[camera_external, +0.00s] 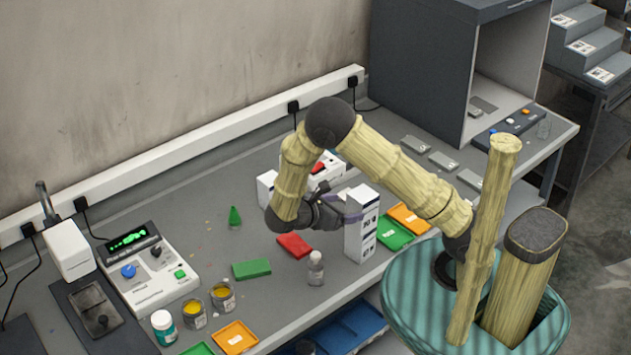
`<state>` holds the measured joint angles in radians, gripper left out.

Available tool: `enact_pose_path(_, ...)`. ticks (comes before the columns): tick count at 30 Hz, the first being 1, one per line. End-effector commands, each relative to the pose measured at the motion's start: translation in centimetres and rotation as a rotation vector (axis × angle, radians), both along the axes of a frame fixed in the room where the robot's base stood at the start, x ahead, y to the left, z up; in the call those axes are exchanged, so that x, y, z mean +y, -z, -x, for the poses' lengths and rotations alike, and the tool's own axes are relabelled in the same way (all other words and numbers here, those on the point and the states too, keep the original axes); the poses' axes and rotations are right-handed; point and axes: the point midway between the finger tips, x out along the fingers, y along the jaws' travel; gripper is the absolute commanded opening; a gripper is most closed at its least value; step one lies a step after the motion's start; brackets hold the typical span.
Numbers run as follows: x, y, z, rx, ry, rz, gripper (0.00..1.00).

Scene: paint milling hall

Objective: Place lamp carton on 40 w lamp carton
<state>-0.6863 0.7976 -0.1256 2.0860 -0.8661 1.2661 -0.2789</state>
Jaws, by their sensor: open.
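A tall white carton shape (361,228) stands upright near the front edge of the bench. Its side carries two printed labels, one above the other, so it looks like one carton resting squarely on another; the print is too small to read surely. My gripper (346,208) is open at the left of the upper part, very close to it. I cannot tell whether the fingers touch it. Another white carton (266,188) stands farther back, partly hidden behind my arm.
Green (393,236) and orange (409,218) trays lie to the right. A white device with a red switch (318,168) is behind my arm.

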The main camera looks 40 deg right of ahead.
Motion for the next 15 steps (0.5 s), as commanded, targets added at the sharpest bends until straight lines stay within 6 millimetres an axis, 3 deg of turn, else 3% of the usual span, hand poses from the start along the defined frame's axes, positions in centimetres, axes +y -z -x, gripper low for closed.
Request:
enact_pose_path(6,3.2,-1.1,-0.1,-0.002,-0.001,-0.001,0.78)
enact_pose_path(15,3.8,-1.6,0.0,0.0,0.001,0.0,0.78)
